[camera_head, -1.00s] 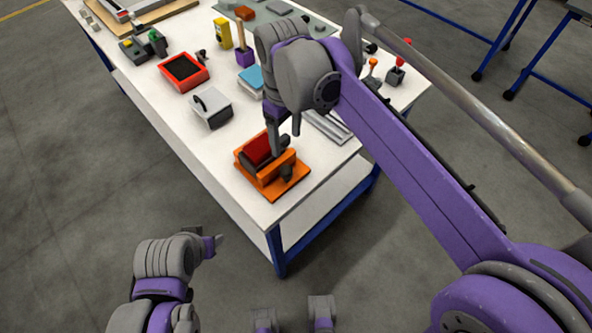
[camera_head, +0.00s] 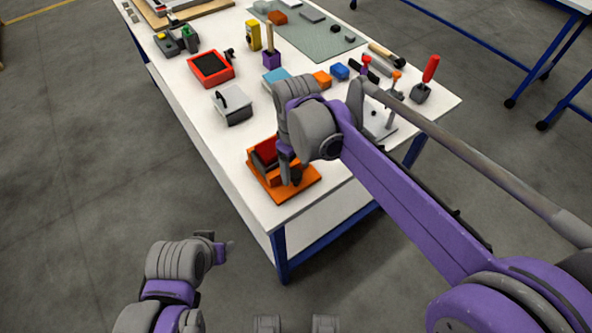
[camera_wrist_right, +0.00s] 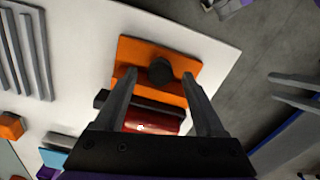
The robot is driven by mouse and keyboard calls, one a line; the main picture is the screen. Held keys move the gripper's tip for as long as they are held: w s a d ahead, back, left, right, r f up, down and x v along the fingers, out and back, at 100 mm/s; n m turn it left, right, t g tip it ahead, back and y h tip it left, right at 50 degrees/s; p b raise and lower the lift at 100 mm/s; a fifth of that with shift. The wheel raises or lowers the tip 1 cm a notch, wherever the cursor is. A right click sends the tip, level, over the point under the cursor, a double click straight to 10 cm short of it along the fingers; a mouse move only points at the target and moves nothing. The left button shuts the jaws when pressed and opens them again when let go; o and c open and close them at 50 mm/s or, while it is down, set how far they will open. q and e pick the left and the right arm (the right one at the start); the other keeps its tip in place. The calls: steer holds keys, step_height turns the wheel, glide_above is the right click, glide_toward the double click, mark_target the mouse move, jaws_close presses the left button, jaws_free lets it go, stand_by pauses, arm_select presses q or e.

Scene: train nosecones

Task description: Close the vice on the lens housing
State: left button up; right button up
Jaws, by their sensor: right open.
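The orange vice (camera_head: 310,187) sits at the near corner of the white table. A red part, seemingly the lens housing (camera_head: 265,149), sits in it beside a dark jaw; it also shows in the wrist view (camera_wrist_right: 145,121). A dark round knob (camera_wrist_right: 160,70) is on the vice's near side. My right gripper (camera_wrist_right: 159,76) is open, with its fingertips apart on either side of the knob; I cannot tell whether they touch it. In the head view my right gripper (camera_head: 288,174) covers part of the vice. My left gripper (camera_head: 222,247) is off the table, empty-looking, its opening unclear.
A red-handled tool (camera_head: 428,75) is at the right edge. The table's near edge is just in front of the vice.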

steer(key=shift+f, duration=0.65)
jaws_close()
